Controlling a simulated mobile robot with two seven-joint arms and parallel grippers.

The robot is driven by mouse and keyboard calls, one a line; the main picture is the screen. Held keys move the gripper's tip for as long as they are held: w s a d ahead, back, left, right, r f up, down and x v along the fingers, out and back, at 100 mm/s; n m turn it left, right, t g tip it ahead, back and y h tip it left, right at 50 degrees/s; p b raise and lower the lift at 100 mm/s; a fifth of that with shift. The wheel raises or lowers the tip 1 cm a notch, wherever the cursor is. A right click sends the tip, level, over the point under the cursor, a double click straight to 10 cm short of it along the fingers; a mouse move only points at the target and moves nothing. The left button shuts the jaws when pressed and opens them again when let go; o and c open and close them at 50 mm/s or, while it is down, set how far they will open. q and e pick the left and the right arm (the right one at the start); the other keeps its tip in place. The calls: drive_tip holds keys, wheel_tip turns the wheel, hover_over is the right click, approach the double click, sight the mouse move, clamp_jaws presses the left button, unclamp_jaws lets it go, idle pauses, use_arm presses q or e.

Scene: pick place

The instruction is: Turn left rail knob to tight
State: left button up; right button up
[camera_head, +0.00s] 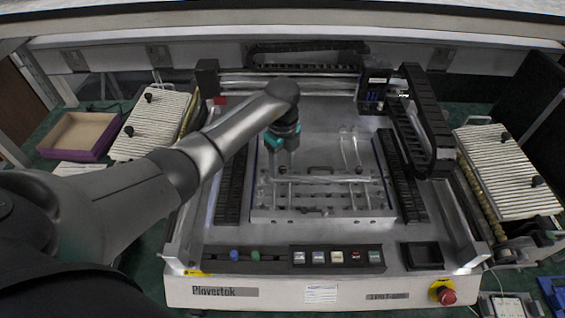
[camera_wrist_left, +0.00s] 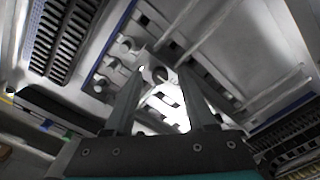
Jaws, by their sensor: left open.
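My left gripper (camera_head: 277,172) hangs down over the left part of the metal fixture (camera_head: 262,213) in the middle of the machine. In the left wrist view the left gripper (camera_wrist_left: 160,76) is open, with its two fingers apart. A small round metal knob-like part (camera_wrist_left: 157,73) shows between the fingertips. I cannot tell whether the fingers touch it, or read a tight or loose mark. Other small rounded metal parts (camera_wrist_left: 128,44) lie just left of the fingers. In the head view my gripper and the small scale make the left rail knob hard to make out. My right gripper is not in view.
Black cable chains (camera_head: 232,185) flank the fixture, and a carriage (camera_head: 374,90) stands behind right. The front panel carries a blue knob (camera_head: 234,255), buttons (camera_head: 318,257) and a red stop button (camera_head: 445,295). Ribbed trays (camera_head: 150,122) stand on both sides. A purple-edged box (camera_head: 78,135) is left.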

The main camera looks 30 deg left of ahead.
use_arm(q)
clamp_jaws()
idle(0.4)
